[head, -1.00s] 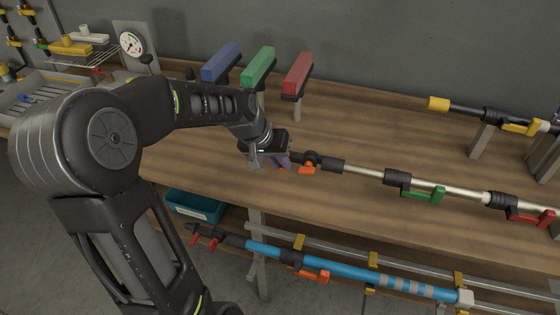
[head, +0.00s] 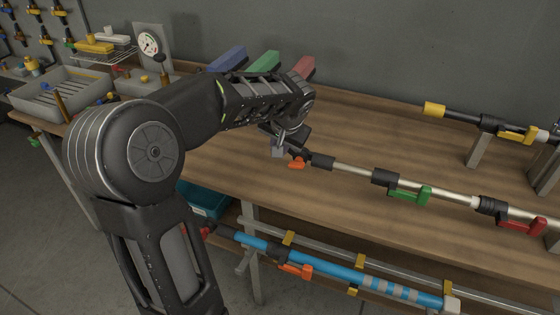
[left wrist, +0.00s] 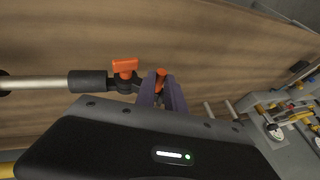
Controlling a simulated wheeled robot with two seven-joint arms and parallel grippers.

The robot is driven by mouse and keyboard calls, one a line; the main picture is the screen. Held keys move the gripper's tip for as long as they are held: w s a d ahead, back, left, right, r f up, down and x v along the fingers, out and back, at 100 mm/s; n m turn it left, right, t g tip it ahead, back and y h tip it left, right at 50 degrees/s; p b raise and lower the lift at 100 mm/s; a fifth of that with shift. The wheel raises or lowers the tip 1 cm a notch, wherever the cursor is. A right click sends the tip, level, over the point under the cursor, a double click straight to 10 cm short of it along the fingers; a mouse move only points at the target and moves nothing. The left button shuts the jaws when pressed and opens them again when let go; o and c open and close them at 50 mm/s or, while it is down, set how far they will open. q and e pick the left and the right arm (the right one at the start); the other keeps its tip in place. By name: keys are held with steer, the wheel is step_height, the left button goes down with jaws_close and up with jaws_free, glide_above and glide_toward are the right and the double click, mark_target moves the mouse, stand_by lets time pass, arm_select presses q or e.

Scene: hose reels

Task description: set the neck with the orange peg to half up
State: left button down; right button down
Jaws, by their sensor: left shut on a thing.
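A pole (head: 350,170) with a silver shaft and black collars lies above the bench. At its left end is a black joint with an orange lever (head: 297,163); the lever also shows in the left wrist view (left wrist: 125,66). Past the joint is a short neck with an orange peg (left wrist: 160,76). My left gripper (left wrist: 161,90) has its purple fingers shut on the peg. In the head view my left gripper (head: 281,148) covers most of the neck, so its tilt is hard to tell. My right gripper is not in view.
The same pole carries a green lever (head: 412,194) and a red lever (head: 522,226). Blue, green and red blocks stand behind my arm. A yellow-tipped pole (head: 434,109) sits on supports at right. A blue pole (head: 345,275) hangs below the bench edge. The bench middle is clear.

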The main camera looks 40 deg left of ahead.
arm_select(q)
steer(key=y+b, duration=0.1)
steer(key=d+y+b, duration=0.1)
steer(key=b, duration=0.1)
steer(key=shift+w+d+r+m+g, duration=0.1)
steer(key=shift+w+r+m+g, duration=0.1)
steer(key=shift+r+m+g, duration=0.1)
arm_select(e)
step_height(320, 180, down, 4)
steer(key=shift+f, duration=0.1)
arm_select(q)
steer(key=c, duration=1.4)
jaws_free()
steer(key=shift+r, duration=0.1)
steer(key=v, duration=0.7)
steer(key=shift+d+r, duration=0.25)
steer(key=shift+d, duration=0.05)
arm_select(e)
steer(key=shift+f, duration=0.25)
